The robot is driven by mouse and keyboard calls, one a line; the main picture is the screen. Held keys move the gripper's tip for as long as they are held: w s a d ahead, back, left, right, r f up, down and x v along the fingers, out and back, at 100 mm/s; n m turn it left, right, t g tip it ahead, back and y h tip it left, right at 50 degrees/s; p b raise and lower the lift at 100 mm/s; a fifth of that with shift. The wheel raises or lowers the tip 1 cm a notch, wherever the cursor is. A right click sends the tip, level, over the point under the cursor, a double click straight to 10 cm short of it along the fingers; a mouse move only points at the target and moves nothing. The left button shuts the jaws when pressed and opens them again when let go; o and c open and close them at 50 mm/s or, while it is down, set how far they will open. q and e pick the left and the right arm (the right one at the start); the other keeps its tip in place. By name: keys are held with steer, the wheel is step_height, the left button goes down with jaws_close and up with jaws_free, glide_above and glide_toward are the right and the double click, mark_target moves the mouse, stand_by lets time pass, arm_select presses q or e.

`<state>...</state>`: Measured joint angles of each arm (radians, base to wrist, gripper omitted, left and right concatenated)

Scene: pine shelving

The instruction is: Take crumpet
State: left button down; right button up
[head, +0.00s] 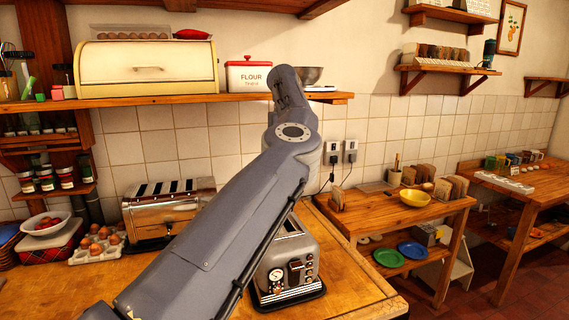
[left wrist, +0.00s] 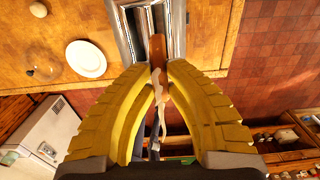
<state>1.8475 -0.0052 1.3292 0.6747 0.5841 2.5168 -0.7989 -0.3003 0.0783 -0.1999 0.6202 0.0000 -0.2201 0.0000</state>
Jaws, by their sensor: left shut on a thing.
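My left gripper (left wrist: 160,85) shows in the left wrist view with two yellow ridged fingers closed on a thin brown piece (left wrist: 158,50). The piece is seen nearly edge-on, with a pale ragged strip along it, and I cannot tell for sure that it is the crumpet. It lies over a chrome toaster (left wrist: 128,35) in that view; whether it touches the toaster is unclear. In the head view my left arm crosses the middle, and its gripper is not visible. A chrome toaster (head: 290,262) stands partly behind the arm there. My right gripper is in neither view.
A long toaster (head: 165,208) and eggs (head: 100,240) stand on the wooden counter. A shelf above holds a bread bin (head: 145,68) and a flour tin (head: 246,76). A side table to the right has a yellow bowl (head: 414,198) and bread slices (head: 450,190). A white plate (left wrist: 86,58) shows in the wrist view.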

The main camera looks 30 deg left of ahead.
arm_select(q)
steer(key=shift+r, duration=0.1)
steer(key=shift+r, duration=2.4)
